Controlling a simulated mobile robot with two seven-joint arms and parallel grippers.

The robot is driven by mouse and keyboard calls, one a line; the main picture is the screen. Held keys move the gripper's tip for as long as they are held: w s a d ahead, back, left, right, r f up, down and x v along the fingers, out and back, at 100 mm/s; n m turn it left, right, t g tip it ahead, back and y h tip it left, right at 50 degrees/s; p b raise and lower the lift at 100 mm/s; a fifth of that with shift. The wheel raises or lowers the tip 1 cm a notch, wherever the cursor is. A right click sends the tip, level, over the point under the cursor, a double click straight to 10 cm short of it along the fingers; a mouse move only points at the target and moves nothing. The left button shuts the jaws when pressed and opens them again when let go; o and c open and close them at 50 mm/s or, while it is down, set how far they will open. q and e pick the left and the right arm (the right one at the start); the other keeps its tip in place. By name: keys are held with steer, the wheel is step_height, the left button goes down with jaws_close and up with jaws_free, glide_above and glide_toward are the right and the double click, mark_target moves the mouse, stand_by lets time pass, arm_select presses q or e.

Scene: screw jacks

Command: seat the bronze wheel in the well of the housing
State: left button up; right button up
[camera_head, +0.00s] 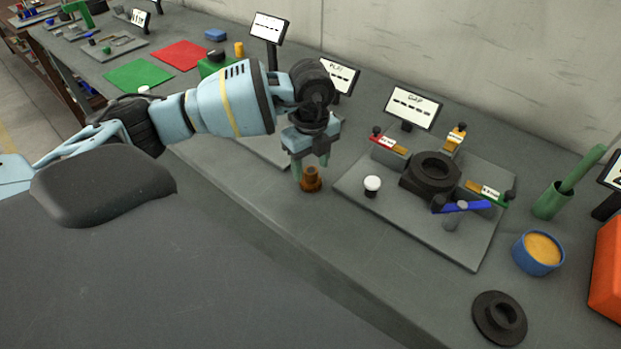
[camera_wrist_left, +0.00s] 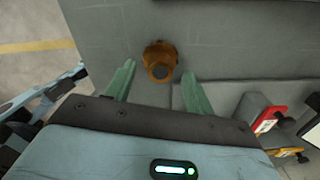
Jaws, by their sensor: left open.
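The bronze wheel (camera_head: 311,180) stands on the bench, left of the grey base plate. It also shows in the left wrist view (camera_wrist_left: 160,60), between and just beyond the fingertips. My left gripper (camera_head: 311,167) is open above the wheel, its two green fingers on either side of it; I cannot tell whether they touch it. In the left wrist view both fingers (camera_wrist_left: 161,75) stand apart with a gap to the wheel. The dark round housing (camera_head: 432,175) sits on the base plate, with an open well in its top. My right gripper is not in view.
A black flanged ring (camera_head: 499,317) and blue cup (camera_head: 538,254) lie to the right.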

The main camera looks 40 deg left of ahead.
arm_select(q)
step_height(320, 180, down, 2)
steer(key=shift+r, duration=0.1)
jaws_close()
stand_by(0.4)
steer(key=shift+w+r, duration=0.1)
steer(key=shift+r, duration=0.4)
steer(key=r, duration=0.1)
steer(key=s+r, duration=0.1)
steer(key=shift+r, duration=0.35)
steer(key=s+d+r, duration=0.1)
steer(key=s+d, duration=0.1)
steer(key=s, duration=1.3)
steer(key=shift+d+r, duration=0.15)
steer(key=shift+d, duration=0.05)
